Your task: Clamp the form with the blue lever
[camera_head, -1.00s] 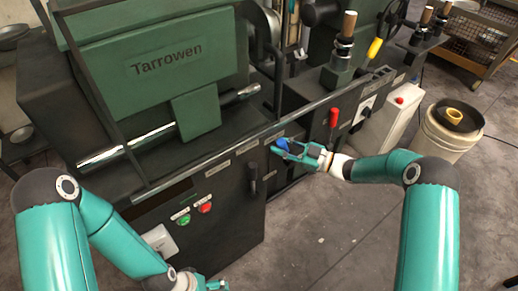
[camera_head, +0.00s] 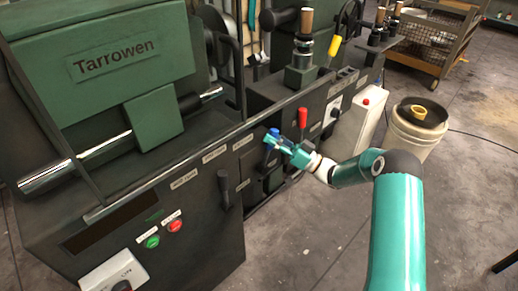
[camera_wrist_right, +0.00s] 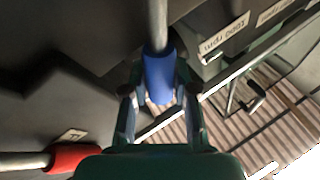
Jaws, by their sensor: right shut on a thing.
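The blue lever (camera_head: 272,133) stands at the front of the dark green machine, to the left of a red lever. My right gripper (camera_head: 276,140) is at its blue end. In the right wrist view the blue grip (camera_wrist_right: 158,77) sits between the two fingers (camera_wrist_right: 160,108), which are shut on it, with the grey rod running up out of the picture. My left gripper is out of view. I cannot make out the form clearly in these frames.
The red lever (camera_head: 302,118) is close to the right; its red grip (camera_wrist_right: 72,157) also shows in the wrist view. A black handle (camera_head: 224,188) hangs on the front panel. A white box (camera_head: 357,125) and a bucket (camera_head: 413,140) stand further right. The front floor is clear.

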